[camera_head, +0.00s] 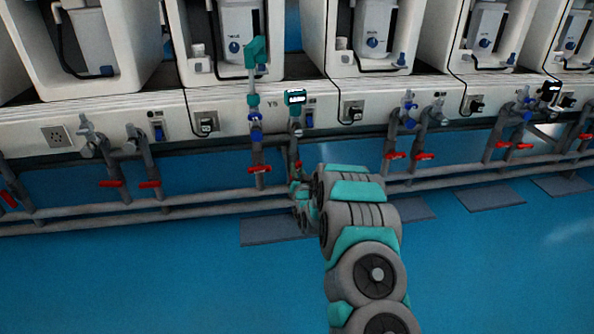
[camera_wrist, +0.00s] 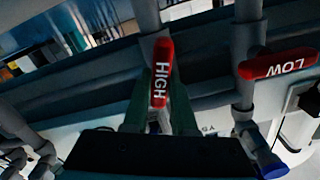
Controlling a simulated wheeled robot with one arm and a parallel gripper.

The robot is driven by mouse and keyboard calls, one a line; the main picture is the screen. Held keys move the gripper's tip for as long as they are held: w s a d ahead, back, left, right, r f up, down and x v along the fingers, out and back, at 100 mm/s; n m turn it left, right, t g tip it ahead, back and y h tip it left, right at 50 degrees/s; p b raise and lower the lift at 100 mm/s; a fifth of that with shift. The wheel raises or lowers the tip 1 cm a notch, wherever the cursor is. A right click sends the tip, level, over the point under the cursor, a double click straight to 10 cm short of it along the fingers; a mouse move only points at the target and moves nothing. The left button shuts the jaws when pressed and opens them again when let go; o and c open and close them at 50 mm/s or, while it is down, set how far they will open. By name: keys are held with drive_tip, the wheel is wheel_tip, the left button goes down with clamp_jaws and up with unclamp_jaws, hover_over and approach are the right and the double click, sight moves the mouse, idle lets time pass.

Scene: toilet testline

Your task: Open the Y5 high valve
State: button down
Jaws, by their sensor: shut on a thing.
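The red valve handle marked HIGH (camera_wrist: 161,75) is in the middle of the wrist view. It lies lengthwise along its grey pipe (camera_wrist: 147,14). My gripper (camera_wrist: 163,104) has its green fingers on both sides of this handle and is shut on it. The red handle marked LOW (camera_wrist: 278,64) is to the right, lying across its own pipe. In the head view a red handle (camera_head: 259,169) lies across a pipe left of my gripper (camera_head: 299,180). The held handle is small and partly hidden by my arm there.
A teal connector (camera_head: 256,52) stands above the pipe left of my gripper, and a teal gauge (camera_head: 295,97) is above the pipe beside it. Long grey pipes (camera_head: 120,217) run along the bench. Several other red-handled valves (camera_head: 150,185) flank this station. The blue floor in front is open.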

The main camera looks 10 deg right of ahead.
drive_tip(key=shift+r+n+p, duration=0.15)
drive_tip(key=shift+n+p, duration=0.55)
drive_tip(key=shift+n, duration=0.2)
drive_tip(key=shift+a+n+p, duration=0.15)
drive_tip(key=shift+n+p, duration=0.25)
drive_tip(key=shift+n, duration=1)
drive_tip(key=c, duration=0.7)
unclamp_jaws()
drive_tip(key=shift+s, duration=0.1)
drive_tip(key=s+p, duration=0.1)
drive_tip(key=s, duration=0.6)
drive_tip(key=shift+s, duration=0.3)
